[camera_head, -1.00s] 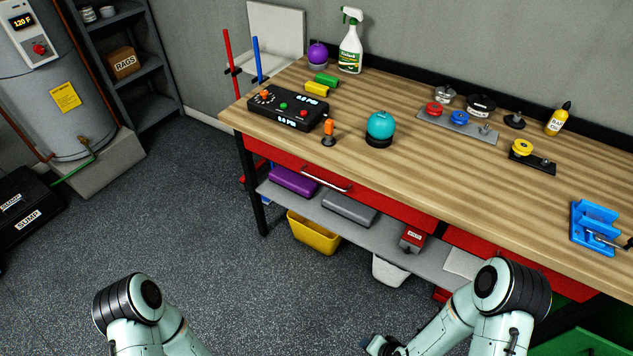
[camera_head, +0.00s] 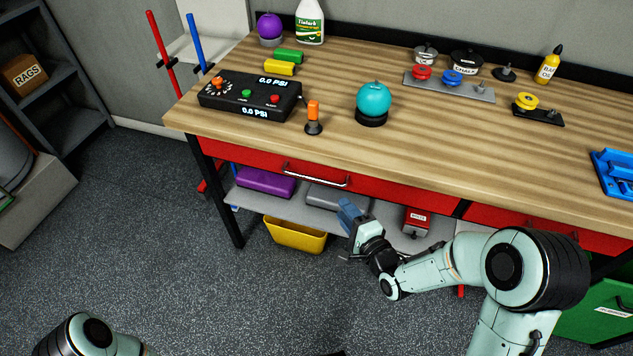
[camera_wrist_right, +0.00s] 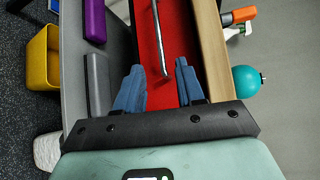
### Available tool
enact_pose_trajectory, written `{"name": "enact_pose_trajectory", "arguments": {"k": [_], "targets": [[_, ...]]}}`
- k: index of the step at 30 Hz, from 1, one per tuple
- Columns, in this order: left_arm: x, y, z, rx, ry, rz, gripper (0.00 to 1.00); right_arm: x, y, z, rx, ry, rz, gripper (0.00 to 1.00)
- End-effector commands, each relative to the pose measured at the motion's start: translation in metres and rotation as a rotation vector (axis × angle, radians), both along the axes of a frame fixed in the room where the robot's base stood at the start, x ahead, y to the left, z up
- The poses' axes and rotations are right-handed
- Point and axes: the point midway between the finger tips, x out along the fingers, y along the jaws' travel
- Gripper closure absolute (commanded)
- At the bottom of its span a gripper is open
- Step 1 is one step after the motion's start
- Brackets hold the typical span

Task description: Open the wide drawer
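The wide red drawer (camera_head: 400,193) sits under the front edge of the workbench top and appears shut. Its silver bar handle (camera_head: 316,176) is on its front. In the right wrist view the handle (camera_wrist_right: 159,38) runs lengthwise over the red front, ahead of the fingers. My right gripper (camera_head: 349,214) is below and slightly right of the handle, in front of the lower shelf. Its two blue fingers (camera_wrist_right: 160,88) are spread, with nothing between them, and do not touch the handle. My left gripper is out of view; only part of my left arm shows at bottom left.
The workbench top (camera_head: 430,140) carries a black control box (camera_head: 250,97), an orange-handled lever and a teal ball. A second red drawer (camera_head: 550,228) is at right. The lower shelf (camera_head: 250,199) holds several boxes; a yellow bin (camera_head: 296,236) is below.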

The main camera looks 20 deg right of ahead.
Motion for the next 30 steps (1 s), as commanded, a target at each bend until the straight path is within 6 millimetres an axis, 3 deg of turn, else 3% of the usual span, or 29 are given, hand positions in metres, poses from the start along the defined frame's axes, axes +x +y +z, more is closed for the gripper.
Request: {"name": "enact_pose_trajectory", "arguments": {"k": [16, 21, 30], "targets": [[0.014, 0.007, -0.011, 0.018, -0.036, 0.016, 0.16, 0.102, 0.021, -0.016, -0.002, 0.002, 0.001, 0.62], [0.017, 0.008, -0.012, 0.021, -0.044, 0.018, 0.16, 0.116, 0.025, -0.018, -0.003, 0.004, 0.001, 0.62], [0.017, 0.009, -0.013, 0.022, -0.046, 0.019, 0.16, 0.120, 0.025, -0.018, -0.003, 0.004, 0.001, 0.62]]}}
